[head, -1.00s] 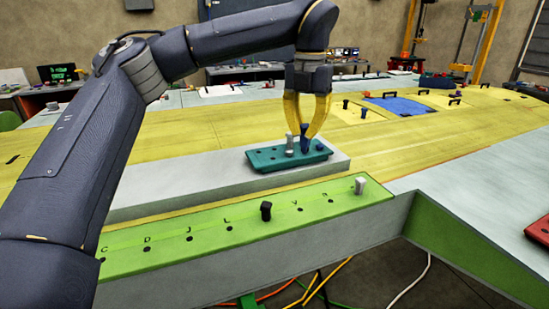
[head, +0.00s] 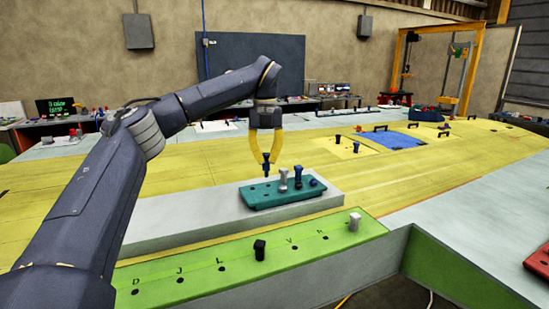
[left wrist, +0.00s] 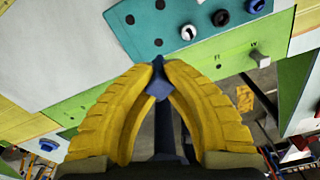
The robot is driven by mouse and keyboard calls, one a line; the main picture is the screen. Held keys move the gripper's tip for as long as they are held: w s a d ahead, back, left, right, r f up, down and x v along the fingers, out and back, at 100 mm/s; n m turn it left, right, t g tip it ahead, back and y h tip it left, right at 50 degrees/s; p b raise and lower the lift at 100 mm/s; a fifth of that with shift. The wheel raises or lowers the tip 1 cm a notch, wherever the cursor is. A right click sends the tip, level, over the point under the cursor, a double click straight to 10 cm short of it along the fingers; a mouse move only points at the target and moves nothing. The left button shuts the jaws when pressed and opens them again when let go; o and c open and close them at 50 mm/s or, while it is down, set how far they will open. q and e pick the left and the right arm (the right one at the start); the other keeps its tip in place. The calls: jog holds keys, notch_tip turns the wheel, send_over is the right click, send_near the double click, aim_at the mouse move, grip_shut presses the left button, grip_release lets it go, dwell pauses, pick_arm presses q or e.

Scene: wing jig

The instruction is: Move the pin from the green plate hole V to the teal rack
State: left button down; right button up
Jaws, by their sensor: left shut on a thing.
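My left gripper (head: 266,168) is shut on a dark blue pin (left wrist: 158,86), held between its fingertips. It is over the left part of the teal rack (head: 290,197); I cannot tell the exact height of the pin above the rack. The rack holds a grey pin (head: 283,180), a dark pin (head: 298,173) and a blue pin (head: 314,184). Empty rack holes show in the left wrist view beside these pins. The green plate (head: 200,262) lies nearer; its hole by the letter V (head: 292,248) is empty. My right gripper is not in view.
A black pin (head: 260,250) and a white pin (head: 354,222) stand in the green plate. The rack sits on a grey block (head: 170,222) on the yellow wing surface (head: 400,170). A red block (head: 538,260) is at the right edge.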

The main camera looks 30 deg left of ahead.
aim_at(266, 168)
pick_arm(q)
jog(key=shift+f, duration=2.75)
jog(key=shift+f, duration=0.25)
jog(key=shift+f, duration=1.25)
jog(key=c, duration=1.5)
grip_release()
jog(key=shift+o, duration=0.2)
jog(key=shift+r, duration=0.1)
jog(key=r, duration=1.1)
jog(key=shift+a+r, duration=0.2)
jog(key=shift+r, duration=0.2)
jog(key=shift+r, duration=0.1)
